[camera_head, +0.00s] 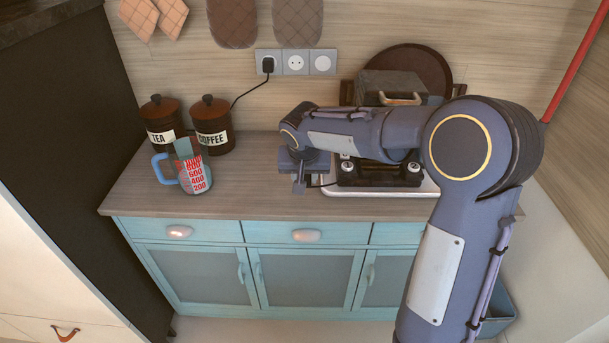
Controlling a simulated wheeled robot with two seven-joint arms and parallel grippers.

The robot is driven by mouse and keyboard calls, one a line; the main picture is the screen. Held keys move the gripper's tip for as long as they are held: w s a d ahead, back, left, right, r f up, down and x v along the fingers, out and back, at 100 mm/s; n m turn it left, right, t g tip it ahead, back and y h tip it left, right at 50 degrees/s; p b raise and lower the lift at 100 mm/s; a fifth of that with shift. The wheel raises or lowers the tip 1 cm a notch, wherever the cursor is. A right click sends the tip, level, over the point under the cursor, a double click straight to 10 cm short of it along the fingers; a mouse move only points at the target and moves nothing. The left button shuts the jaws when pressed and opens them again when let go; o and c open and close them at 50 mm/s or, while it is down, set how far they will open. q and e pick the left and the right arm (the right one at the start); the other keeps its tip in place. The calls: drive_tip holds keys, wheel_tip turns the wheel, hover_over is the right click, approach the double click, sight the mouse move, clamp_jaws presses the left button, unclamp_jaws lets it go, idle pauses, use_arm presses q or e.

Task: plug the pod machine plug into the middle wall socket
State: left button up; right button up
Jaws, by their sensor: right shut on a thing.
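The wall socket strip (296,62) has three places side by side. A black plug (268,64) sits in the left one, and its cable runs down behind the coffee canister. The middle socket (295,62) is empty. My right gripper (299,184) is low over the counter, below the strip and apart from it. It is shut on the pod machine plug, which is mostly hidden by the fingers. A thin black cable runs right from the fingertips toward a dark appliance (380,180), partly hidden behind my right arm. My left gripper is out of view.
On the wooden counter (250,192) stand a measuring jug (194,177), a tea canister (161,122) and a coffee canister (211,124). Pot holders (297,20) hang above the sockets. A grey appliance with a handle (392,84) stands behind my arm.

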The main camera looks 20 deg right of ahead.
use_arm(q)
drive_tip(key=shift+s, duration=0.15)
use_arm(e)
drive_tip(key=s+a+f+n+y, duration=0.1)
drive_tip(key=s+a+f+n, duration=0.1)
drive_tip(key=f, duration=0.6)
drive_tip(key=s+a+f+n+y, duration=0.1)
drive_tip(key=s+a+f+n, duration=0.2)
drive_tip(key=s+f, duration=0.4)
drive_tip(key=shift+a+f, duration=0.45)
drive_tip(key=shift+f, duration=0.15)
drive_tip(key=shift+t, duration=0.3)
